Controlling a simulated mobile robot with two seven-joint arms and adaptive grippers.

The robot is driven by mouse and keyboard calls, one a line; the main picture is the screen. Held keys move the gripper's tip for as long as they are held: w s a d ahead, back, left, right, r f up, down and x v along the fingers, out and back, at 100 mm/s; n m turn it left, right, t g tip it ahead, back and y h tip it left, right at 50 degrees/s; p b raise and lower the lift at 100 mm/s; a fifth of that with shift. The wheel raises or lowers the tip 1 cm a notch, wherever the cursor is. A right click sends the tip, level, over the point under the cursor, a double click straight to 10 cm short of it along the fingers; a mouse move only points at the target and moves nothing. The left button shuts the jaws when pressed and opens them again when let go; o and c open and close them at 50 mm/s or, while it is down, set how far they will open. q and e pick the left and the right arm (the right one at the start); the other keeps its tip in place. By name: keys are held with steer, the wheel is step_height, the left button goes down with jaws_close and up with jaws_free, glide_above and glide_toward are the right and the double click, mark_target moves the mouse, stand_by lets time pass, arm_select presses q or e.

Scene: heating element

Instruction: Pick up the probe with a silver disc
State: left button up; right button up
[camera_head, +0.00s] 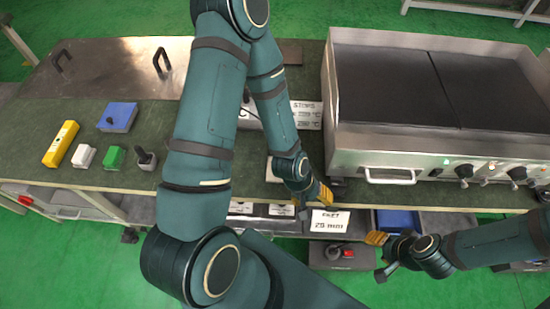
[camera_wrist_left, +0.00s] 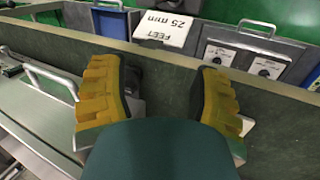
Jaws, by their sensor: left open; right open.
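I cannot make out a probe with a silver disc for certain in either view. My left gripper (camera_head: 314,196) is at the front edge of the green bench, just left of the griddle's front foot. In the left wrist view its two yellow-padded fingers (camera_wrist_left: 160,88) are apart, with only the bench edge visible between them. A small dark object, partly hidden, shows beside the left finger. My right gripper (camera_head: 380,254) is open in front of the bench, below the griddle, and holds nothing that I can see.
The steel griddle (camera_head: 345,152) fills the bench's right side. Yellow (camera_head: 61,143), white (camera_head: 84,156), green (camera_head: 115,157) and blue (camera_head: 117,117) items and a dark grey device (camera_head: 146,159) stand left. A "FEET 25 mm" card (camera_head: 331,222) and blue bin (camera_head: 396,220) are below.

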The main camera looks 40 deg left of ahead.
arm_select(q)
steer(key=w+a+r+n+t+y+p, duration=0.1)
steer(key=w+a+r+n+p, duration=0.15)
steer(key=a+r+n, duration=0.55)
steer(key=w+a+r+n+p, duration=0.2)
steer(key=a+r+n+p, duration=0.15)
steer(key=a+n, duration=0.95)
steer(key=shift+n, duration=0.8)
steer(key=x, duration=0.3)
steer(key=d+b+x, duration=0.1)
steer(key=x, duration=0.2)
steer(key=d+x, duration=0.1)
steer(key=x, duration=0.2)
steer(key=shift+w+r+b, duration=0.1)
steer(key=shift+r+b, duration=0.05)
steer(key=shift+b, duration=0.15)
steer(key=shift+b+x, duration=0.65)
steer(key=shift+x, duration=1.95)
steer(key=shift+o, duration=0.2)
steer(key=shift+a, duration=0.15)
jaws_close()
